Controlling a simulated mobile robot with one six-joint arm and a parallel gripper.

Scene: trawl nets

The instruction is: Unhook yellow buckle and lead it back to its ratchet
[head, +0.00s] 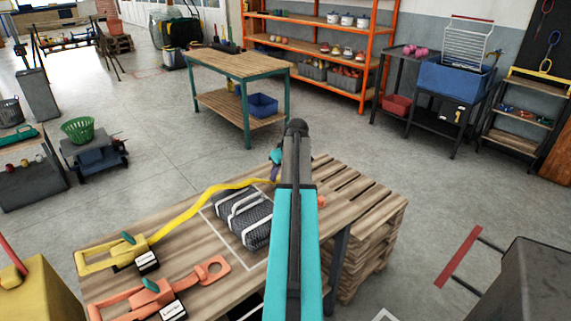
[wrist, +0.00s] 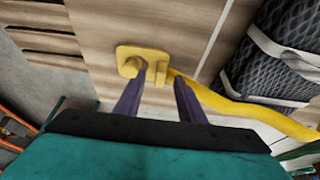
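The yellow buckle (wrist: 152,56) lies at the wood tabletop in the wrist view, a flat plate with a round knob at its left. Its yellow strap (head: 196,207) runs left across the table to the yellow ratchet (head: 112,253) with a teal handle, at the near left in the head view. My gripper (wrist: 160,77) is open, its purple fingers apart at the buckle's near edge, with a bit of yellow between the tips. I cannot tell whether they touch it. In the head view my arm hides the buckle.
A grey mesh net bundle (head: 243,217) with white straps lies in a white outline beside the strap. An orange ratchet (head: 165,299) lies in front of the yellow one. A slatted pallet stack (head: 371,214) stands right of the table.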

